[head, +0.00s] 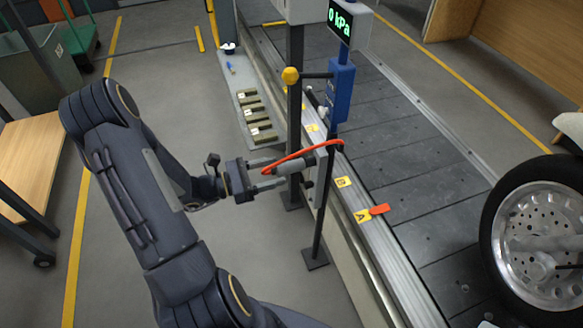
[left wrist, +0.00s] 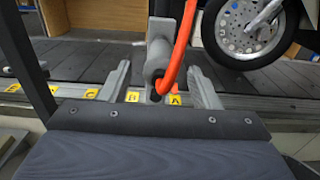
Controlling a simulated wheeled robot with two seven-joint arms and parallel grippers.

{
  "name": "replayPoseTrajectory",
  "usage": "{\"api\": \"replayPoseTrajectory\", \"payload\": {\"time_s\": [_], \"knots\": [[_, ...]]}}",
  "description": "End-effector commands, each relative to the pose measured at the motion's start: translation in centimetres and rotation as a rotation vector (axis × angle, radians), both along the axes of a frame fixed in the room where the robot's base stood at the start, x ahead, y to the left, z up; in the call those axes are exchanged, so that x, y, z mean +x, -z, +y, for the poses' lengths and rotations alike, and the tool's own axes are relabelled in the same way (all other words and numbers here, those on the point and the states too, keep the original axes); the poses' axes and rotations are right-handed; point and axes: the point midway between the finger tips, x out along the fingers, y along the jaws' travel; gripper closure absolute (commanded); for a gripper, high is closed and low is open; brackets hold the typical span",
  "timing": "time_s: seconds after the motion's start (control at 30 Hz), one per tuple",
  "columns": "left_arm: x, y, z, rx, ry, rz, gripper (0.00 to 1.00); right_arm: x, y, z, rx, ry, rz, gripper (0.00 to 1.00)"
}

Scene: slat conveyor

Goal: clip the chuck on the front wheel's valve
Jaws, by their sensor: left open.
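The grey chuck (head: 297,165) with its orange hose (head: 318,148) is at the post beside the conveyor. My left gripper (head: 279,171) is open, and its fingers reach toward the chuck from the left. In the left wrist view the chuck (left wrist: 157,58) lies between the two spread fingers (left wrist: 160,78), with a gap on each side. The front wheel (head: 535,245), a black tyre on a silver rim, stands on the conveyor at the right. It also shows in the left wrist view (left wrist: 245,35). I cannot make out its valve. My right gripper is not in view.
A blue gauge unit (head: 340,92) with a display reading 0 kPa (head: 341,20) is on the post. The slat conveyor (head: 400,150) runs behind it, with yellow lettered tags (head: 343,182) and an orange-red tab (head: 379,209) on its edge. A wooden bench (head: 30,160) stands left.

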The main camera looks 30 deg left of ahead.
Motion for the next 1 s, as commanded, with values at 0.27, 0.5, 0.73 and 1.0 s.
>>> {"api": "replayPoseTrajectory", "payload": {"time_s": [0.27,0.5,0.73,1.0], "knots": [[2.9,0.1,-2.6,-0.001,0.004,-0.002,0.44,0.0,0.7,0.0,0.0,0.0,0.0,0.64],[5.2,0.0,-4.5,-0.001,0.004,-0.001,0.44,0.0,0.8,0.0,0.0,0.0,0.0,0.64],[6.3,-0.1,-5.5,0.0,0.006,-0.004,0.44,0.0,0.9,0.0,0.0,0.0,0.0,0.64],[6.5,0.1,-5.6,-0.001,0.004,-0.002,0.44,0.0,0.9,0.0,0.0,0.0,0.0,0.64]]}}
